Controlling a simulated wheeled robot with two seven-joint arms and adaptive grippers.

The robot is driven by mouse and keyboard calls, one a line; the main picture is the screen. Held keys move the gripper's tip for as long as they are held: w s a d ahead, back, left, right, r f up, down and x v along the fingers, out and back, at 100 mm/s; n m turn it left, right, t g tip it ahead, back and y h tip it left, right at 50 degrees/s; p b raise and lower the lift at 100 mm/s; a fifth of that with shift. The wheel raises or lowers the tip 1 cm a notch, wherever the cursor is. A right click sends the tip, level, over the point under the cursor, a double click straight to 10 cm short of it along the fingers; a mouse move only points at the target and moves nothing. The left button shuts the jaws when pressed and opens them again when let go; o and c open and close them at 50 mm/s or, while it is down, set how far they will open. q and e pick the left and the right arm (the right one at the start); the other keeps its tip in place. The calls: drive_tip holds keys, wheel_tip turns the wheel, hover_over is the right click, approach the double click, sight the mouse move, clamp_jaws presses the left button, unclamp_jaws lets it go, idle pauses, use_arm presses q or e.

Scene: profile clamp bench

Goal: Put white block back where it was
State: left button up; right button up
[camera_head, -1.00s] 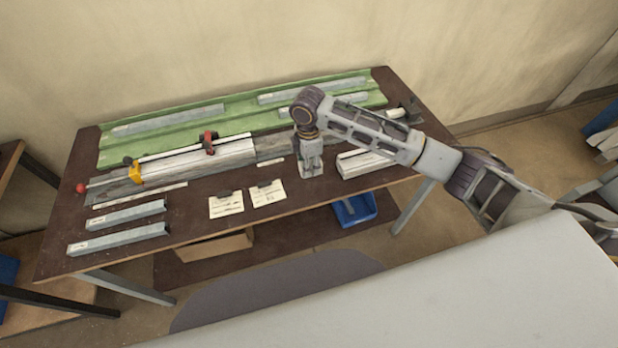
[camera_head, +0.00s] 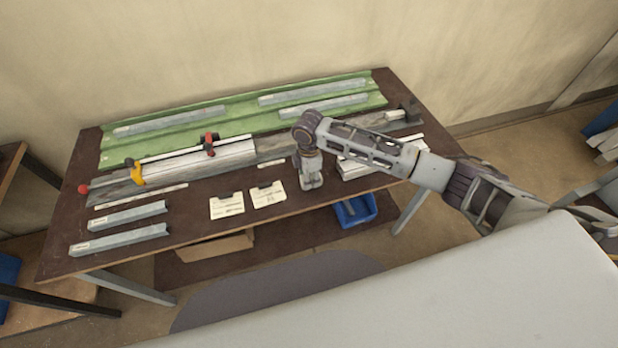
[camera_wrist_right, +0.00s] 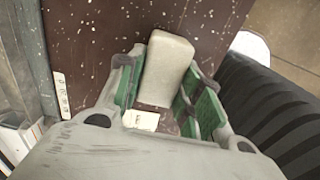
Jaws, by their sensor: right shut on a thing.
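A pale white block (camera_wrist_right: 168,68) with rounded edges shows in the right wrist view. My right gripper (camera_wrist_right: 160,100) has its green-padded fingers on either side of the block and is shut on it. In the head view my right gripper (camera_head: 311,182) points down over the front part of the dark brown table, right of two paper cards (camera_head: 268,194). The block is hard to make out there, and its height above the table cannot be told. My left gripper is not in view.
A long clamp bar with a pale profile (camera_head: 200,162) runs behind. Grey profiles (camera_head: 120,240) lie at front left; others lie on the green tray (camera_head: 240,118). White pieces (camera_head: 355,170) lie beneath my right arm. A blue bin (camera_head: 357,211) sits below the table edge.

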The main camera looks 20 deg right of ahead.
drive_tip(key=shift+f, duration=0.45)
drive_tip(key=o, duration=1.1)
drive_tip(key=shift+f, duration=0.1)
wheel_tip(320, 180, up, 12)
drive_tip(key=b, duration=0.1)
idle(0.5)
